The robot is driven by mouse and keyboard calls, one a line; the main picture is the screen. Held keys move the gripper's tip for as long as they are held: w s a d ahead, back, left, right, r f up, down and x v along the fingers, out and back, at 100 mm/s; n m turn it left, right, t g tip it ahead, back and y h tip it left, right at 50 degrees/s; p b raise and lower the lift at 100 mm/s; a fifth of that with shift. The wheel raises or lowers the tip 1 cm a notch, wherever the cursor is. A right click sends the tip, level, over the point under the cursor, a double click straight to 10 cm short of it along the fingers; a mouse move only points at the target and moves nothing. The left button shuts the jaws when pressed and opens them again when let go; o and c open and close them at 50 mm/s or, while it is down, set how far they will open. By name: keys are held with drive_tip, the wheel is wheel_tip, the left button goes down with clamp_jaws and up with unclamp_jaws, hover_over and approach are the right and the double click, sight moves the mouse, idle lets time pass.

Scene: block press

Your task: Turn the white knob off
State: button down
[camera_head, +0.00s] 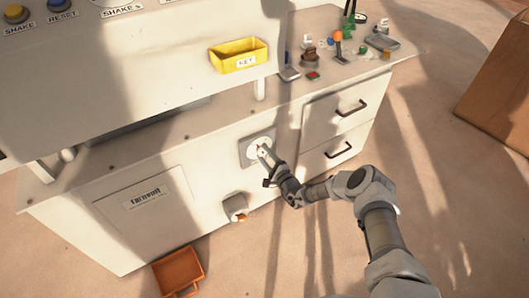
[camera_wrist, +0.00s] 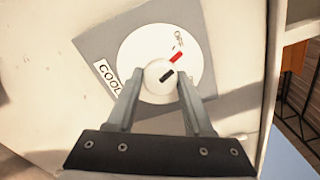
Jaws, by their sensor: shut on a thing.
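The white knob (camera_wrist: 156,70) sits on a round white dial (camera_wrist: 138,50) on a grey square plate (camera_wrist: 95,42) on the cabinet front. The dial has a red mark (camera_wrist: 176,57) beside the printed OFF label (camera_wrist: 179,40). A black mark on the knob slants up and right, roughly toward the red mark. A partly covered label starting "COOL" (camera_wrist: 107,75) lies at the left. My gripper (camera_wrist: 158,88) is shut on the knob, one finger at each side. In the head view my gripper (camera_head: 263,150) reaches the dial (camera_head: 259,141) from the lower right and hides the knob's detail.
A second control with an orange part (camera_head: 238,210) sticks out below the plate. Drawers with dark handles (camera_head: 342,151) are at the right. A yellow KEY bin (camera_head: 239,55) and several small items (camera_head: 338,48) are above. An orange bin (camera_head: 179,271) is on the floor.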

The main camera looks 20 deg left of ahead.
drive_tip(key=shift+n+p, duration=0.55)
drive_tip(key=shift+n, duration=1.05)
drive_tip(key=shift+c, duration=1.5)
unclamp_jaws()
drive_tip(key=shift+d, duration=0.1)
drive_tip(key=p+v, duration=0.5)
drive_tip(key=v, duration=1.2)
drive_tip(key=shift+s, duration=0.2)
drive_tip(key=shift+r, duration=0.1)
